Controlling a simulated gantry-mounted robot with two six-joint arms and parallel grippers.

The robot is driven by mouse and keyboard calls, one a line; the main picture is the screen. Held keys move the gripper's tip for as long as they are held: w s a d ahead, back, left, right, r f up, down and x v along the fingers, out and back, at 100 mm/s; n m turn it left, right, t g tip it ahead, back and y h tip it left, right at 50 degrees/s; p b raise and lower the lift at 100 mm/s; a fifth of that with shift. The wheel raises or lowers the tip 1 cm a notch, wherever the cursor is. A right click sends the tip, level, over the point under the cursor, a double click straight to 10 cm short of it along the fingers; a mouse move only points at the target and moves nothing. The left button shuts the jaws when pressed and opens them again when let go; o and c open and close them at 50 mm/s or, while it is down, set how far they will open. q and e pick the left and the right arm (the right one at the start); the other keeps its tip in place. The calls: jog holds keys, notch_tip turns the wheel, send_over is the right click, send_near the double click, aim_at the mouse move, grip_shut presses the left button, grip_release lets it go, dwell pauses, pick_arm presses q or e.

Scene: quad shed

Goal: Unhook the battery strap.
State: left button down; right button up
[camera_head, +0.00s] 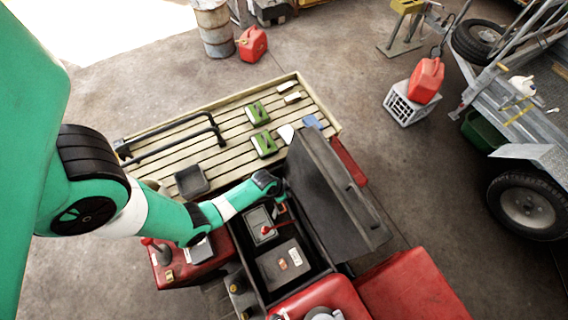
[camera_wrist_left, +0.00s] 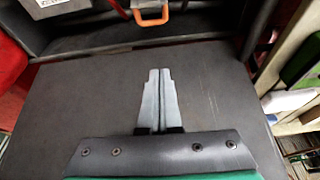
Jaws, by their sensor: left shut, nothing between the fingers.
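My left gripper (camera_wrist_left: 159,75) is shut and empty; its two grey fingers lie together in front of a dark flat panel in the left wrist view. In the head view the left wrist reaches over the far end of an open dark box (camera_head: 322,268), close to its raised lid (camera_head: 330,190). An orange handle-like loop (camera_wrist_left: 151,18) shows beyond the fingertips, apart from them. Inside the box is a dark battery-like block (camera_head: 281,265) with a pale label, and a red piece (camera_head: 267,230) near it. I cannot clearly tell the strap from its hook. My right gripper is not in view.
A slatted rack (camera_head: 222,124) carries green-and-white packs (camera_head: 264,143) and a black bar frame (camera_head: 180,142). The raised lid stands along the box's right side. Red bodywork (camera_head: 412,290) is in front.

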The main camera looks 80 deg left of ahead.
pick_arm(q)
jog(key=d+b+x, duration=0.1)
jog(key=b+x, duration=0.9)
jog(key=s+p, duration=0.2)
jog(key=s, duration=0.2)
jog(key=shift+r+p, duration=0.2)
jog(key=shift+p, duration=0.2)
jog(key=shift+s, duration=0.1)
jog(key=shift+s+d+f, duration=0.1)
jog(key=shift+s, duration=0.15)
jog(key=shift+s+d+t, duration=0.1)
jog(key=shift+s+t, duration=0.3)
jog(key=shift+t, duration=0.2)
jog(key=shift+s+r+t, duration=0.25)
jog(key=shift+r+t, duration=0.05)
jog(key=shift+t, duration=0.1)
